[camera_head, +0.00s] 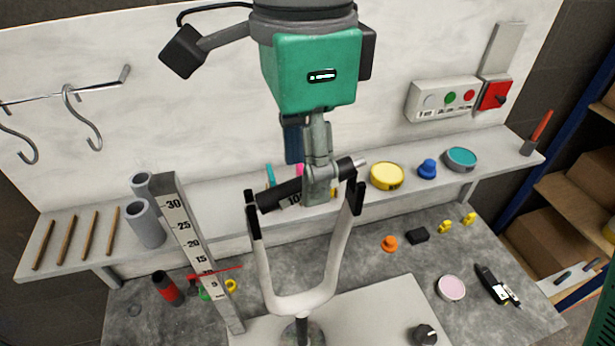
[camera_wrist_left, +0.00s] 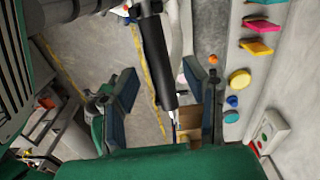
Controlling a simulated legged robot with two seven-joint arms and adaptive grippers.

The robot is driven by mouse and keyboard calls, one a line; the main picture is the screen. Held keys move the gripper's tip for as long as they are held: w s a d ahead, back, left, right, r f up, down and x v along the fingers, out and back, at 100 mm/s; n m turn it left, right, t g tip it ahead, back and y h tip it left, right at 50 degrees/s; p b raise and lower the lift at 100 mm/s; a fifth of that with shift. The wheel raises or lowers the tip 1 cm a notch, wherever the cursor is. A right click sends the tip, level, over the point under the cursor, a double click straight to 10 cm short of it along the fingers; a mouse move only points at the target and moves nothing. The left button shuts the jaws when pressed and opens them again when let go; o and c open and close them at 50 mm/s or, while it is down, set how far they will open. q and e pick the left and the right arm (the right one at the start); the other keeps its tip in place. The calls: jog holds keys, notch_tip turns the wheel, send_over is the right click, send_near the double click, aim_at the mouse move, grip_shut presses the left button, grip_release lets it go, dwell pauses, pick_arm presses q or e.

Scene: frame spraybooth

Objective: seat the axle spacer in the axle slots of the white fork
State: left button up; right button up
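The black axle spacer (camera_head: 280,195), marked with a number, has a thin metal pin at its right end. It lies tilted between the black tips of the white fork (camera_head: 300,298), right end higher. Its left end overlaps the left tip; its right end appears above the right tip. I cannot tell whether either end sits in its slot. My left gripper (camera_head: 317,190) comes down from above at the spacer's middle. In the left wrist view, its blue finger pads (camera_wrist_left: 168,97) stand wide apart, with the spacer (camera_wrist_left: 157,60) between them and visible gaps. My right gripper is not in view.
A numbered grey gauge (camera_head: 195,250) stands left of the fork. A shelf (camera_head: 225,200) behind carries grey tubes, rods, a yellow tin (camera_head: 387,176) and a blue knob. A black knob (camera_head: 425,334), a pink disc (camera_head: 451,288) and small parts lie right. Space above the right bench is clear.

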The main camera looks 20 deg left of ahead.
pick_arm(q)
notch_tip(320, 180, up, 9)
jog(key=shift+d+r, duration=0.15)
jog(key=shift+r, duration=0.05)
dwell(0.5)
